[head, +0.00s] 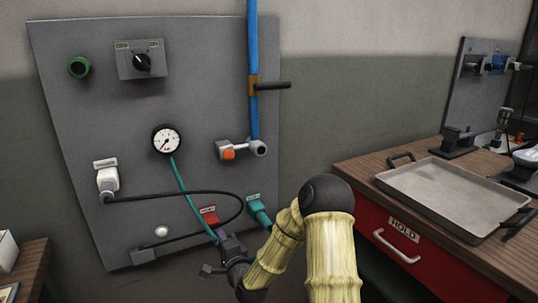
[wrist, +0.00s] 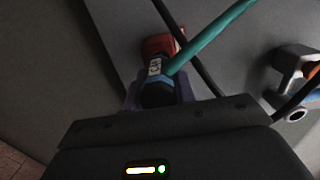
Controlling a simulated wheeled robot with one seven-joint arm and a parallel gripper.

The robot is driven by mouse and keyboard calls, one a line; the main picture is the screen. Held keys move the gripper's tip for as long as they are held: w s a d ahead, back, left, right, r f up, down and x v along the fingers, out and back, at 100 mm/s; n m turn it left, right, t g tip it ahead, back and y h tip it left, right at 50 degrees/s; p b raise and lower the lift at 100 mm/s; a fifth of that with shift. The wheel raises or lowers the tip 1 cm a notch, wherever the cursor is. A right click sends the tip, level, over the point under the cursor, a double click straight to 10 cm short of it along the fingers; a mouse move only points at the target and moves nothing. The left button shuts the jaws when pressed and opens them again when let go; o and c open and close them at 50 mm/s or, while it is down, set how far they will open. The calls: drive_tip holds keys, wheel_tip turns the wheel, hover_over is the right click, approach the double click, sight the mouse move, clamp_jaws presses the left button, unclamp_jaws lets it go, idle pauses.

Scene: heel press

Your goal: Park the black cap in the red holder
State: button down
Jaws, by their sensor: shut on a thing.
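My gripper (head: 228,246) is low in front of the grey panel in the head view, just below the red holder (head: 208,214). In the wrist view my gripper (wrist: 158,97) is shut on a black cylindrical piece, which I take as the black cap (wrist: 156,94). It has a blue band and a small white label. The red holder (wrist: 160,43) shows just beyond it, partly covered by it. I cannot tell whether the two touch. The teal hose (head: 185,188) runs from the gauge down to my gripper; in the wrist view the hose (wrist: 210,37) reaches the held piece.
A black cable (head: 195,192) loops from a white connector (head: 108,181) past the holder. A teal fitting (head: 258,210) sits close right of the holder. A valve with an orange end (head: 229,154) is above. A wooden bench with a metal tray (head: 452,193) stands right.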

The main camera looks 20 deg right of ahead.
drive_tip(key=shift+w, duration=0.75)
drive_tip(key=c, duration=1.1)
unclamp_jaws()
drive_tip(key=shift+o, duration=0.2)
drive_tip(key=shift+a, duration=0.1)
drive_tip(key=s+d+p, duration=0.1)
drive_tip(key=s+p, duration=1.3)
drive_tip(key=s, duration=0.3)
drive_tip(key=shift+s+d, duration=0.15)
drive_tip(key=shift+d, duration=0.1)
